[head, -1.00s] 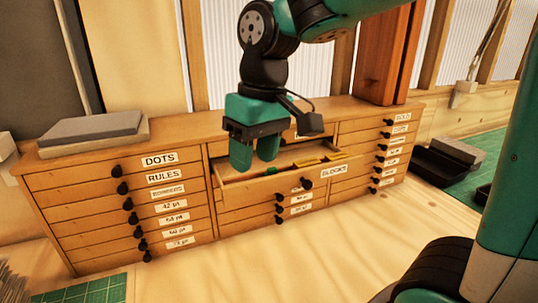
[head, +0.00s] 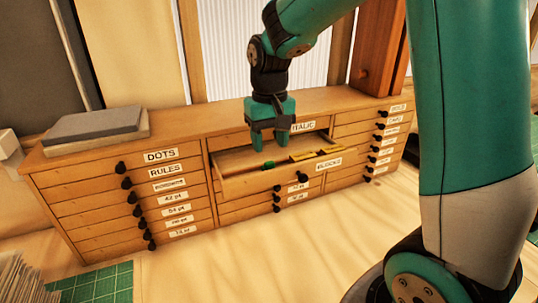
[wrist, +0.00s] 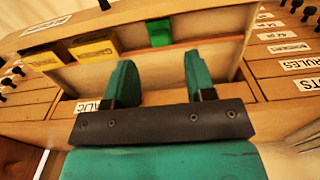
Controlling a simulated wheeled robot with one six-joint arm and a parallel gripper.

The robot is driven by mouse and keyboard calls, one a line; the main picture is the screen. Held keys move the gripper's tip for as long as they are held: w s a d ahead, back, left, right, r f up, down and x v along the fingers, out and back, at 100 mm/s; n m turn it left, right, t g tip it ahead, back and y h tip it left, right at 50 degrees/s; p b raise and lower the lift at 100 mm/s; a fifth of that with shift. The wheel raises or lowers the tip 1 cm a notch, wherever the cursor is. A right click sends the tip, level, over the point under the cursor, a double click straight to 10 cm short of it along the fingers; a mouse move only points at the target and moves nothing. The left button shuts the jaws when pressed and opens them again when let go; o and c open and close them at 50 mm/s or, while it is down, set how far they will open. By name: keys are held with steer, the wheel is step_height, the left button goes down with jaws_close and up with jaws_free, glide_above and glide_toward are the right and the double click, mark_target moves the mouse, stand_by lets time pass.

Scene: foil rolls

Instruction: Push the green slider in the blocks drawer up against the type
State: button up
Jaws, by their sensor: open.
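The blocks drawer (head: 262,184) is pulled out, its label on the front. In it the small green slider (head: 268,165) sits left of the yellow type (head: 303,155), with a gap between them. More yellow type (head: 330,148) lies further right. In the wrist view the green slider (wrist: 159,32) is right of the yellow type (wrist: 95,47), near the drawer front. My gripper (head: 270,145) points down over the back part of the drawer, open and empty. In the wrist view its fingertips (wrist: 160,75) are apart, and the slider shows beyond them, not touching.
The ITALIC drawer front (head: 302,127) is just behind my gripper. Closed drawers with black knobs (head: 121,167) fill the left column, and more are at the right. A grey slab (head: 95,126) lies on the cabinet top at left.

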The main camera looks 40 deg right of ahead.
mark_target(270, 162)
steer(key=shift+f+p, duration=0.35)
steer(key=shift+f, duration=2.3)
